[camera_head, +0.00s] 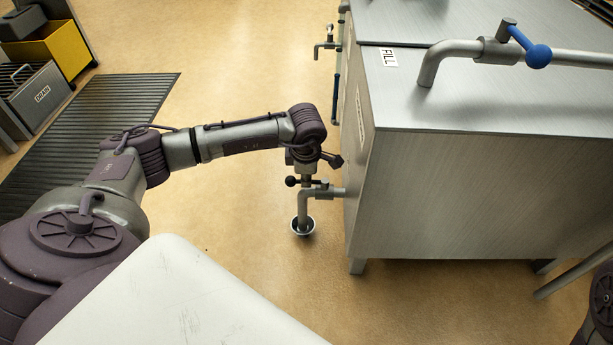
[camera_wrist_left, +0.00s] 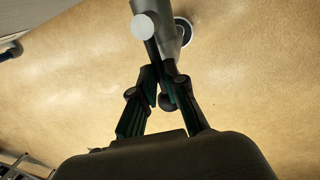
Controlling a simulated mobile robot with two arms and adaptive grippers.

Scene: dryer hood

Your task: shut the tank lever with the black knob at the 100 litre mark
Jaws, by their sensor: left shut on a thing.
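The tank (camera_head: 470,185) is a large grey metal box on legs at the right of the head view. A drain tap (camera_head: 325,191) sticks out of its left side, with its spout pointing down. The lever's black knob (camera_head: 291,181) points left of the tap in the head view, and it also shows between the fingers in the left wrist view (camera_wrist_left: 168,103). My left gripper (camera_wrist_left: 165,92) is shut on the lever by its black knob. The head view shows this gripper from above, its fingers largely hidden. My right gripper is out of view.
A round cup or drain (camera_head: 303,227) sits on the floor under the spout. A blue-knobbed lever (camera_head: 538,56) is on the FILL pipe above the tank. Another tap (camera_head: 326,45) stands farther back. A ribbed black mat (camera_head: 95,125) lies left. The floor between is clear.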

